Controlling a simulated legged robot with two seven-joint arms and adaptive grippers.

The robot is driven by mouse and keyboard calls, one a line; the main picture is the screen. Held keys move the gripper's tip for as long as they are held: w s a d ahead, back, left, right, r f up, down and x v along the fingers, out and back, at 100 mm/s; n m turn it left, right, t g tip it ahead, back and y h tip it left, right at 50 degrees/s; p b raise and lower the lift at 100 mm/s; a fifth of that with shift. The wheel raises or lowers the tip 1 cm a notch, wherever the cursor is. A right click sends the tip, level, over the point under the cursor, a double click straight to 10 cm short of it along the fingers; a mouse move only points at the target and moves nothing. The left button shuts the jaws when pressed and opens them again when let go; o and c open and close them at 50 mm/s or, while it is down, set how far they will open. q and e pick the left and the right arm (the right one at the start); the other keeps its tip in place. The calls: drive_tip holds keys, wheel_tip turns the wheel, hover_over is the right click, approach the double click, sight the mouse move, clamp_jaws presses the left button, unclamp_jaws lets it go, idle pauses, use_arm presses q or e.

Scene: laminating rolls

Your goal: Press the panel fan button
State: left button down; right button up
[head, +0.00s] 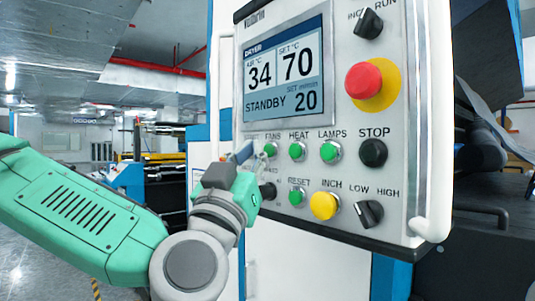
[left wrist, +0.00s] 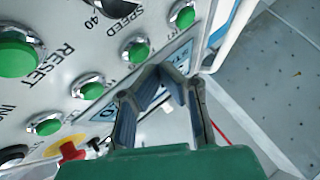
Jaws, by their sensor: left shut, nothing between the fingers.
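The panel fan button is a green round button (head: 270,149) under the FANS label on the grey control panel (head: 345,225). In the left wrist view it appears to be the green button (left wrist: 137,50) just beyond my fingertips. My left gripper (head: 246,153) is shut and empty, just left of the FANS button in the head view. Its fingers (left wrist: 167,77) meet near the edge of the display in the left wrist view. Whether the tips touch the panel cannot be told. The gripper covers the panel's left edge in the head view. My right gripper is not in view.
Close by are the green HEAT button (head: 297,149), the LAMPS button (head: 330,151), the black STOP button (head: 373,152) and the RESET button (head: 296,197). A red emergency button (head: 364,80) sits upper right. A white handle (head: 432,190) runs along the right edge.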

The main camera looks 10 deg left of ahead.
use_arm(q)
drive_tip(key=shift+s+a+b, duration=0.35)
drive_tip(key=shift+s+a, duration=1.3)
drive_tip(key=shift+s, duration=0.3)
drive_tip(key=shift+d, duration=0.1)
